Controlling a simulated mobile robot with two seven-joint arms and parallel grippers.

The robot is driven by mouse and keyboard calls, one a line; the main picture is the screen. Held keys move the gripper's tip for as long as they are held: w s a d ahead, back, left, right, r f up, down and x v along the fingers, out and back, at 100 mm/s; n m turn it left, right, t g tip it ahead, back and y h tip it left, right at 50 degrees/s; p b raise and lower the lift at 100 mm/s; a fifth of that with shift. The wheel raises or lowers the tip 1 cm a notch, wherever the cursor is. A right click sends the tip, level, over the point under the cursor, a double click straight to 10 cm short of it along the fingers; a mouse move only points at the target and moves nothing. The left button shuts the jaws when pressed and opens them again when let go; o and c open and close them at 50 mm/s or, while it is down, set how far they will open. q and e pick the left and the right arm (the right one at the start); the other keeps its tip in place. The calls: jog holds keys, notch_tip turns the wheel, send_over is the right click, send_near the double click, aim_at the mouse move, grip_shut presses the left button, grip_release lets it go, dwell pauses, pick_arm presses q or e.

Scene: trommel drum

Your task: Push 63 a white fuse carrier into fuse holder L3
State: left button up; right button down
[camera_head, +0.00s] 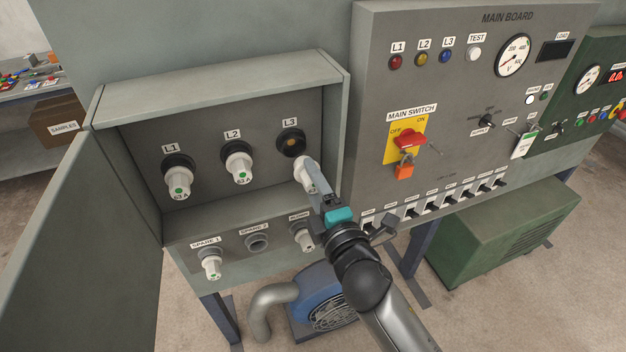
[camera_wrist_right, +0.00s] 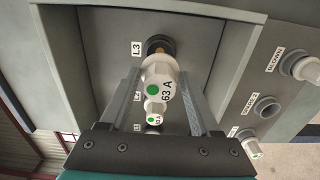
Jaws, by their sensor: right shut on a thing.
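The fuse holder L3 (camera_head: 291,142) is a dark round socket with a brass-coloured centre, open and empty, on the back wall of the fuse box. My right gripper (camera_head: 309,182) is shut on a white fuse carrier (camera_head: 303,170) in front of and slightly below right of it. In the right wrist view the carrier (camera_wrist_right: 160,82) shows a green dot and "63 A" between the fingers of my right gripper (camera_wrist_right: 163,88). There it overlaps the lower part of holder L3 (camera_wrist_right: 159,44); the carrier's inner end is hidden. My left gripper is not in view.
Holders L1 (camera_head: 177,172) and L2 (camera_head: 238,165) have white carriers in them. Below, Spare 1 (camera_head: 210,265) and the rightmost lower holder (camera_head: 301,236) hold carriers; Spare 2 (camera_head: 257,242) is empty. The box's right side wall (camera_head: 335,135) stands close to the gripper. The box door (camera_head: 75,235) hangs open.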

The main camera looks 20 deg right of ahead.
jog(key=shift+w+a+b, duration=0.1)
jog(key=shift+w+b, duration=0.25)
jog(key=shift+w, duration=2.55)
jog(key=shift+p, duration=0.35)
jog(key=shift+w, duration=0.4)
jog(key=shift+c, duration=0.2)
grip_release()
jog(key=s+b, duration=0.2)
jog(key=s, duration=1.3)
jog(key=shift+s+d, duration=0.15)
jog(key=shift+d, duration=0.1)
